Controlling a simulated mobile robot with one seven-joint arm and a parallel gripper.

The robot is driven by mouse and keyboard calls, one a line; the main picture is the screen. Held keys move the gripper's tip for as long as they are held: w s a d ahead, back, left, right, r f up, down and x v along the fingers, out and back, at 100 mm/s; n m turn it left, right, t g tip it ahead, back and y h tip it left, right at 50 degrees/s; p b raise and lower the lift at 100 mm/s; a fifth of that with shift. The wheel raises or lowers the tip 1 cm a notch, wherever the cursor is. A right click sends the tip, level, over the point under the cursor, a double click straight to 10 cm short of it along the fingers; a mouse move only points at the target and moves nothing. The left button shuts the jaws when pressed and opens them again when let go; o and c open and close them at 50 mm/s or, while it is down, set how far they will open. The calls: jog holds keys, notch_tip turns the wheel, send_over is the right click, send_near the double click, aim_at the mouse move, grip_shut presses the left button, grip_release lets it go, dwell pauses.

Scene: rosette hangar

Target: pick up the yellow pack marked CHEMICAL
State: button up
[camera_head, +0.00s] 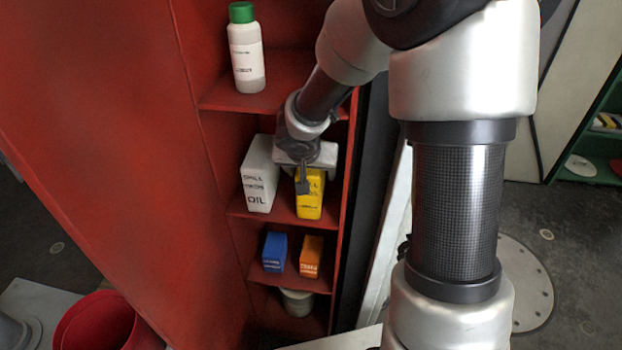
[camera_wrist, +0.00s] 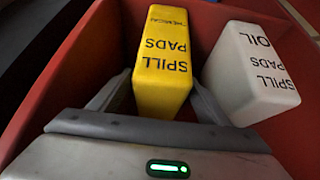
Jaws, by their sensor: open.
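The yellow pack (camera_head: 311,200) stands on the middle shelf of the red cabinet, at the right. In the wrist view the yellow pack (camera_wrist: 163,62) reads SPILL PADS, with a smaller line of print at its far end. My gripper (camera_head: 304,178) is at the pack's top in the head view and hides part of it. In the wrist view my gripper (camera_wrist: 159,95) is open, with one finger on each side of the near end of the pack. I cannot tell whether either finger touches it.
A white pack (camera_head: 258,178) marked SPILL PADS OIL stands close on the left, near one finger. A white bottle (camera_head: 247,55) with a green cap is on the shelf above. A blue pack (camera_head: 275,252) and an orange pack (camera_head: 311,257) stand below. Red cabinet walls enclose the shelves.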

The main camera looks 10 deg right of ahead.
jog(key=shift+w+f, duration=0.15)
jog(key=shift+f, duration=0.05)
jog(key=c, duration=1.3)
jog(key=shift+r, duration=0.1)
